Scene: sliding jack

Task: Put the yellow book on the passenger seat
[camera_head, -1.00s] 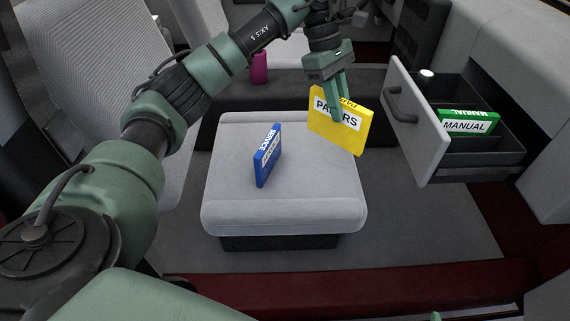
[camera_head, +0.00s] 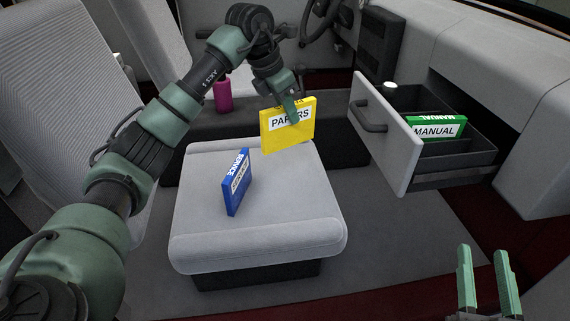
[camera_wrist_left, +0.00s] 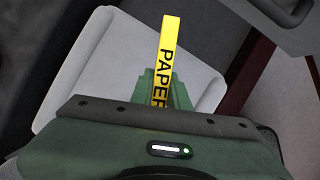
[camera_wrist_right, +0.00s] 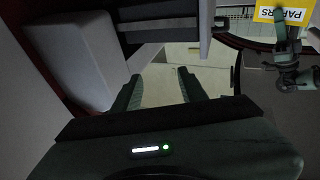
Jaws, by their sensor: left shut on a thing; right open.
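The yellow book (camera_head: 283,134), labelled PAPERS, is upright in my left gripper (camera_head: 294,117), which is shut on its top part. The book overlaps the back right part of the grey seat cushion (camera_head: 190,200); I cannot tell whether it touches the cushion. In the left wrist view the book's yellow spine (camera_wrist_left: 166,70) stands between the fingers with the cushion (camera_wrist_left: 85,65) behind. The yellow book also shows in the right wrist view (camera_wrist_right: 272,14). My right gripper (camera_head: 486,270) is open and empty at the lower right.
A blue book (camera_head: 238,183) labelled SERVICE stands on the cushion's left half. An open drawer (camera_head: 400,160) at the right holds a green book (camera_head: 436,130) labelled MANUAL and a white-topped item (camera_head: 390,87). A magenta bottle (camera_head: 222,96) stands behind the seat. The cushion's front right is clear.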

